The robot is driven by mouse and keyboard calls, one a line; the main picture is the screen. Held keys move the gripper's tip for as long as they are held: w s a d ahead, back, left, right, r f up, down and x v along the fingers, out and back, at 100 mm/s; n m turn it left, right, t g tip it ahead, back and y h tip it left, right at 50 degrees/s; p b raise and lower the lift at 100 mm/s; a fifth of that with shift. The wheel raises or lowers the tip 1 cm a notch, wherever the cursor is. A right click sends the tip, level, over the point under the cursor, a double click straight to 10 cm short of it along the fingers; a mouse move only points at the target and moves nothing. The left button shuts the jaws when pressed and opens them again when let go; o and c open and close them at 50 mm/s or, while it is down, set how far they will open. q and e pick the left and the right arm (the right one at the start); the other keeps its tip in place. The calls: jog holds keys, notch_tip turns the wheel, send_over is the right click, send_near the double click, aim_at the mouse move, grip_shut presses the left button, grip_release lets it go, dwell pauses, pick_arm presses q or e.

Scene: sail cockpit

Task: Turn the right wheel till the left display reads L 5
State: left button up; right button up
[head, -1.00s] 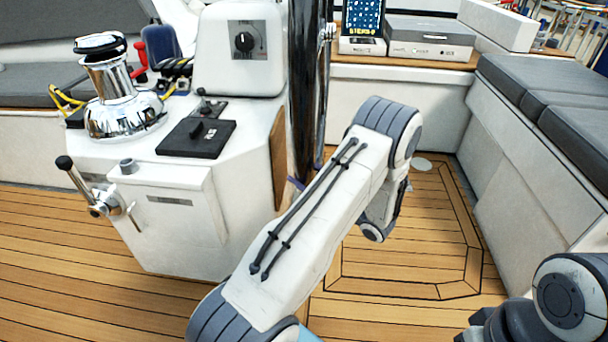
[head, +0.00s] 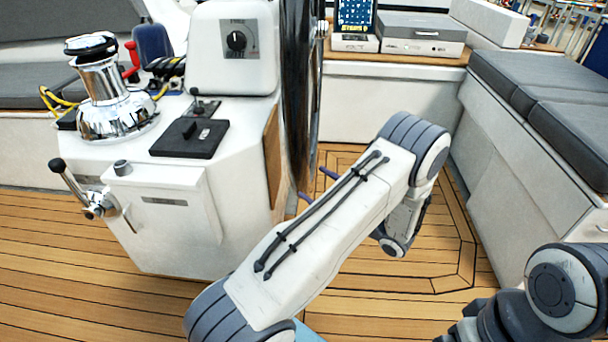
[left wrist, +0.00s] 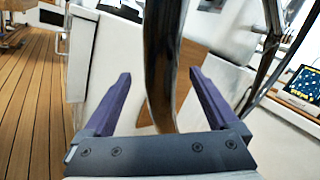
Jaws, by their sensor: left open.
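The wheel (head: 297,90) shows edge-on in the head view as a dark, shiny upright rim right of the white pedestal. My left gripper (head: 317,185) is open near the rim's lower end, its purple fingers partly hidden by my arm. In the left wrist view the rim (left wrist: 158,60) passes between the spread fingers of the gripper (left wrist: 160,74), with gaps to both sides. A blue display (head: 355,14) stands at the back; its yellow line seems to begin with STEER, but its value is too small to read surely. It also shows in the left wrist view (left wrist: 304,82). My right gripper is not in view.
The white pedestal (head: 225,180) with a chrome winch (head: 112,100), a crank handle (head: 80,190) and a dial panel (head: 237,41) stands left of the wheel. A cushioned bench (head: 560,100) runs along the right. The wooden floor (head: 80,240) is clear at left.

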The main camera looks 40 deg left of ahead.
aim_at(306, 172)
pick_arm(q)
jog(key=d, duration=0.3)
jog(key=shift+s+d+f, duration=0.15)
jog(key=shift+d+f, duration=0.15)
jog(key=shift+a, duration=0.1)
jog(key=a, duration=0.3)
jog(key=a+r, duration=0.1)
jog(key=a, duration=0.3)
jog(key=a+b, duration=0.1)
jog(key=a, duration=0.2)
jog(key=shift+w+a+r, duration=0.2)
jog(key=shift+a+r, duration=0.1)
jog(key=shift+s+d+r+p, duration=0.1)
jog(key=shift+d+r+p, duration=0.1)
jog(key=shift+r+p, duration=0.4)
jog(key=shift+s+d+r+p, duration=0.1)
jog(key=shift+d+r+p, duration=0.1)
jog(key=shift+r+p, duration=0.4)
jog(key=shift+s+r, duration=0.1)
jog(key=shift+r, duration=0.15)
jog(key=shift+f, duration=0.15)
